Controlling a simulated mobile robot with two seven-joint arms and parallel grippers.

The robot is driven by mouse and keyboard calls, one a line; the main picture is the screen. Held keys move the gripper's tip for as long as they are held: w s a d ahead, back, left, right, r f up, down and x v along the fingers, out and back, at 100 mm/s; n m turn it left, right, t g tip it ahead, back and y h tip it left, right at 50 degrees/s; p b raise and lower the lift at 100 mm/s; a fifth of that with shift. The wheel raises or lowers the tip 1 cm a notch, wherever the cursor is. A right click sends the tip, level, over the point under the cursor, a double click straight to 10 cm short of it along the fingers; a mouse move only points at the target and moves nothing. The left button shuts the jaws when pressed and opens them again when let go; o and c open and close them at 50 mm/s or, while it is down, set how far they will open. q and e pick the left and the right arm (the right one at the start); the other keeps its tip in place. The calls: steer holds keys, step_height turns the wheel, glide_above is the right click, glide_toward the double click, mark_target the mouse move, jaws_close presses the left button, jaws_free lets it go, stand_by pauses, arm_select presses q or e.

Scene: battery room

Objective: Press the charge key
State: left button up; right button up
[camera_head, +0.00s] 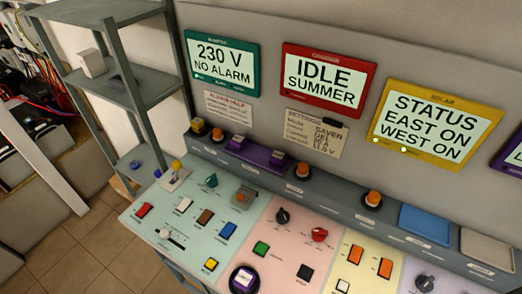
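A sloped control desk carries several keys with labels too small to read, so I cannot tell which one is the charge key. In its pink section are a green key (261,248), a black key (305,272), a black knob (283,216) and a red knob (319,234). The teal section holds red (144,210), white (183,204), brown (205,217), blue (228,231) and yellow (211,264) keys. Neither gripper is in view.
Above the desk, a red-framed display (325,82) reads IDLE SUMMER, a teal one (222,65) 230 V NO ALARM, a yellow one (428,122) STATUS EAST ON WEST ON. A settings note (312,134) hangs below. A grey shelf rack (140,88) stands left; floor (80,250) is clear.

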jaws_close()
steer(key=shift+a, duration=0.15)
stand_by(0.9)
